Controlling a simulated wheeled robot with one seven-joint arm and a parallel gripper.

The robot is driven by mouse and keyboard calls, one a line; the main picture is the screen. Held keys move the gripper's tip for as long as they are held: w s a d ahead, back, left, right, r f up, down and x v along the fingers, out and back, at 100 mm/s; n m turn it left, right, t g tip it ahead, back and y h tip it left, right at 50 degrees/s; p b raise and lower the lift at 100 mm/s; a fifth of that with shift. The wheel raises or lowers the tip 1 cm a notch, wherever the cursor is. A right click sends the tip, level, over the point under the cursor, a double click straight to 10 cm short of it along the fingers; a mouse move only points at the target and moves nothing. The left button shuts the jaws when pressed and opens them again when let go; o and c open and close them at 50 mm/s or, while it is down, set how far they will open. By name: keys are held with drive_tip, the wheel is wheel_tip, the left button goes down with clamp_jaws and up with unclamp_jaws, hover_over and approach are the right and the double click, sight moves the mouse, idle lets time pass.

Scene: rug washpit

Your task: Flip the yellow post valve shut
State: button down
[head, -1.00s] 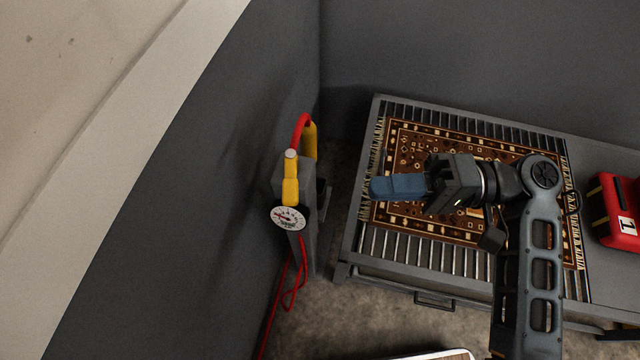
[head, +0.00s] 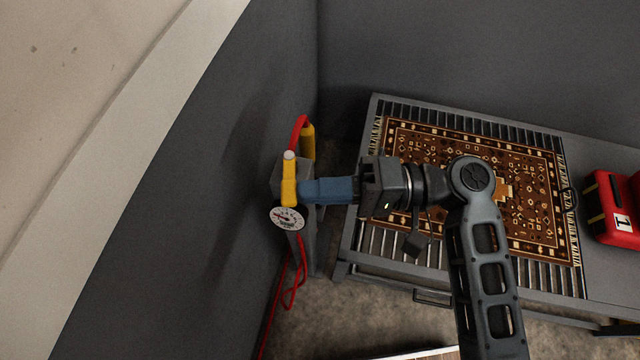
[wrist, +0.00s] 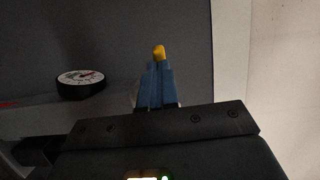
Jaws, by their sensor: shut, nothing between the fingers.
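The yellow post valve lever (head: 289,188) stands on top of the grey post (head: 308,245) by the dark wall, above a round dial gauge (head: 287,218). My gripper (head: 304,191) is shut and empty, its blue fingers pointing left with the tips at the lever's right side. They look close to or touching it; I cannot tell which. In the wrist view the blue fingers (wrist: 156,88) are together, and a yellow tip (wrist: 159,52) shows just past them. The gauge (wrist: 80,84) is to their left there. Most of the lever is hidden behind the fingers in the wrist view.
A red hose (head: 294,275) hangs from the post, and a yellow fitting (head: 308,142) with a red hose stands behind. A slatted grey table (head: 372,245) holds a patterned rug (head: 530,200). A red numbered case (head: 612,205) is at right.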

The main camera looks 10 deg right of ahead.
drive_tip(key=shift+s+a+m+t+p, duration=0.3)
drive_tip(key=shift+a+t+p, duration=0.15)
drive_tip(key=shift+a+t, duration=0.1)
drive_tip(key=shift+s+a+m+t+p, duration=0.15)
drive_tip(key=shift+a+m+t+p, duration=0.15)
drive_tip(key=shift+a+t+p, duration=0.2)
